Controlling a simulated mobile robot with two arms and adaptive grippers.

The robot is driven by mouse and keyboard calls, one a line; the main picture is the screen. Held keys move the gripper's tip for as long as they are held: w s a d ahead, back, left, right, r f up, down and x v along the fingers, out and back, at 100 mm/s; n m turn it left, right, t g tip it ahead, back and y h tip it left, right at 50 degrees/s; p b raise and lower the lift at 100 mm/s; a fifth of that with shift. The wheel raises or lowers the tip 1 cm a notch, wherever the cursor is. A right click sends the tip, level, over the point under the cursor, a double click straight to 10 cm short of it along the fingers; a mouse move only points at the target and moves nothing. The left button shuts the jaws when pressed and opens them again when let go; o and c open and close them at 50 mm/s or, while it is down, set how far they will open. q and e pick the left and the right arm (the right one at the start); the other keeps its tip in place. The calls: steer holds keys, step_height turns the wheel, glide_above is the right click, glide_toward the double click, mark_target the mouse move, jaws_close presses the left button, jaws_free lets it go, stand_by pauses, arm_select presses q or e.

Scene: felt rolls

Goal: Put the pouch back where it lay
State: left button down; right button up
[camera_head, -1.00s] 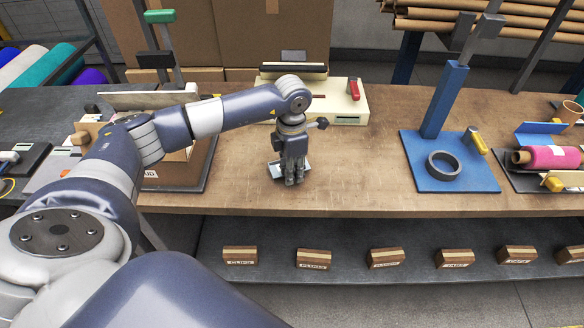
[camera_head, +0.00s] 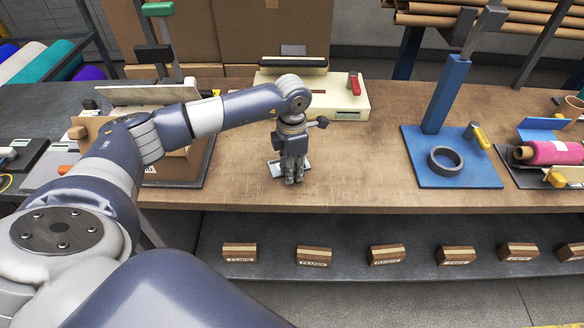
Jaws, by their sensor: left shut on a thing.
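The pouch (camera_head: 277,168) is a small pale, whitish-blue flat thing at the fingers of my left gripper (camera_head: 291,180). Most of it is hidden behind the fingers; bits of it show to their left and right. My left gripper points down, shut on the pouch, at or just above the brown table (camera_head: 340,170). I cannot tell whether the pouch touches the table top. My right gripper is not in view.
A cream machine with a red lever (camera_head: 354,82) stands behind the gripper. A blue stand (camera_head: 460,178) with a dark ring (camera_head: 445,160) and a pink roll (camera_head: 552,153) are to the right. Labelled wooden blocks (camera_head: 313,256) line the lower shelf. The table between gripper and blue stand is clear.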

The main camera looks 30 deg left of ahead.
arm_select(q)
steer(key=shift+f, duration=0.25)
steer(key=c, duration=1.2)
jaws_free()
steer(key=shift+c, duration=0.2)
step_height(320, 180, up, 12)
